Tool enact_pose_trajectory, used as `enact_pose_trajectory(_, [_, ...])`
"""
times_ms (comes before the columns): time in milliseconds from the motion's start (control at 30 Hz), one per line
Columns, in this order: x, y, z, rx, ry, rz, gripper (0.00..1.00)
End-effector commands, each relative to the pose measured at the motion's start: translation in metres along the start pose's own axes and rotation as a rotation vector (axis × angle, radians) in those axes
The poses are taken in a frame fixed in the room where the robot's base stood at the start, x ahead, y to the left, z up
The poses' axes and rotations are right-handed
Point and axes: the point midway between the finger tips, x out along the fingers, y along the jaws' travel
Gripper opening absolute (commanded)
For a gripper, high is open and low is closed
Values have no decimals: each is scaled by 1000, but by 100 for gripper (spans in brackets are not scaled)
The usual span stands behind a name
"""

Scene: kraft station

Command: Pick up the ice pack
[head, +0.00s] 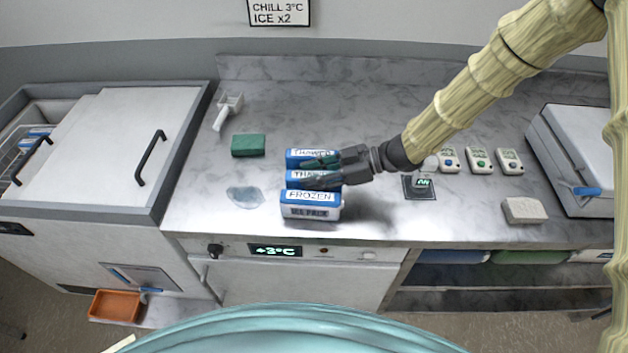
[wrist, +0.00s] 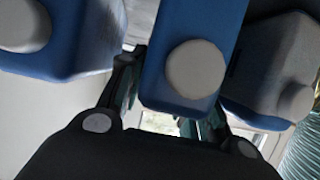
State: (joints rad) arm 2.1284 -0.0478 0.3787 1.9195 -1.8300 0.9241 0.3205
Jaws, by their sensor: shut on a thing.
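Three blue-and-white ice packs stand in a row on the marble counter. The front ice pack (head: 311,198) is labelled FROZEN. The middle ice pack (head: 299,178) has a partly hidden label beginning "THA", and the back ice pack (head: 297,155) reads THAWED, partly covered by a finger. My gripper (head: 322,172) reaches in from the right, its fingers on either side of the middle pack. In the wrist view my gripper (wrist: 158,118) is shut on the middle pack (wrist: 185,82), with another pack close on each side.
A green sponge (head: 248,145), a white scoop (head: 228,108) and a puddle (head: 245,196) lie left of the packs. Several small white devices (head: 479,159) and a white block (head: 524,210) lie to the right. A lidded chest (head: 120,150) stands at the left.

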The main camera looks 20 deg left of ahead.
Motion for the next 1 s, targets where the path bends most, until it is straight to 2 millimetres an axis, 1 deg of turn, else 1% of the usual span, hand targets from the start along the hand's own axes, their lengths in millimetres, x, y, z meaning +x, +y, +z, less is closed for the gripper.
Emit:
enact_pose_trajectory(167, [-2, 1, -5, -2, 0, 1, 0])
enact_pose_trajectory(267, [-5, 0, -11, -3, -1, 0, 0])
enact_pose_trajectory(367, [-9, 0, -21, -3, -1, 0, 0])
enact_pose_trajectory(700, [-27, 0, -64, -4, -1, 1, 0])
enact_pose_trajectory(900, [-34, 0, -83, -3, 0, 0, 0])
enact_pose_trajectory(1000, [-37, 0, -88, -2, 0, 0, 0])
